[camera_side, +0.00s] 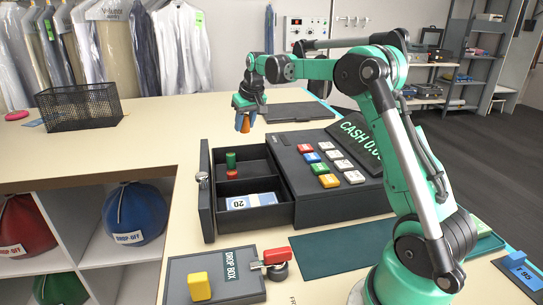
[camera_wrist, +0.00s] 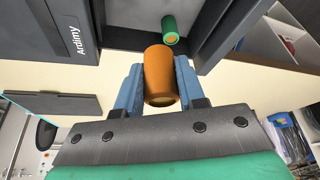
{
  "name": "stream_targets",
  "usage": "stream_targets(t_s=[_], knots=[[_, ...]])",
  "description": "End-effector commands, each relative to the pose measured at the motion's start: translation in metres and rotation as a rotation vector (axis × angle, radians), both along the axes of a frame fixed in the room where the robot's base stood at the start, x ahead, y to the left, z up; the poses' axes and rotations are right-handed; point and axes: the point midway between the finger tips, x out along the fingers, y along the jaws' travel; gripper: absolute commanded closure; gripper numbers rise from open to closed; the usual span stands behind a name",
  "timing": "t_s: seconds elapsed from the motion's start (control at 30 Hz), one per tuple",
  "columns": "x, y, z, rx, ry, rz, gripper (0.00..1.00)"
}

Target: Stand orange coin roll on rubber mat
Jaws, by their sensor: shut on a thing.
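The orange coin roll (camera_side: 245,124) is held between the blue fingers of my gripper (camera_side: 243,106), which points down. In the wrist view the roll (camera_wrist: 160,72) sits between both fingers (camera_wrist: 158,88). It appears roughly upright and in the air, near the far end of the open cash drawer. A flat dark grey mat (camera_side: 297,112) lies on the counter behind the register, to the right of my gripper; it also shows at left in the wrist view (camera_wrist: 60,104). A dark green mat (camera_side: 345,246) lies in front of the register. I cannot tell which is the rubber mat.
The open drawer (camera_side: 205,190) holds a green roll (camera_side: 231,160), a red roll (camera_side: 232,174) and banknotes (camera_side: 250,201). The cash register (camera_side: 335,205) stands right of it. A drop box (camera_side: 215,276) with a yellow block (camera_side: 199,287) is in front. A wire basket (camera_side: 78,106) stands far left.

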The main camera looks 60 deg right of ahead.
Motion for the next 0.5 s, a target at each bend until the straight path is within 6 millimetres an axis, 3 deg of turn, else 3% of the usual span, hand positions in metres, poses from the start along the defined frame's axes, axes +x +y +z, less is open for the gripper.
stream_targets(t_s=[0.2, 0.5], knots=[[0.000, 0.000, -0.058, 0.000, 0.000, 0.000, 1.00], [0.000, 0.000, -0.094, 0.000, 0.000, 0.000, 1.00]])
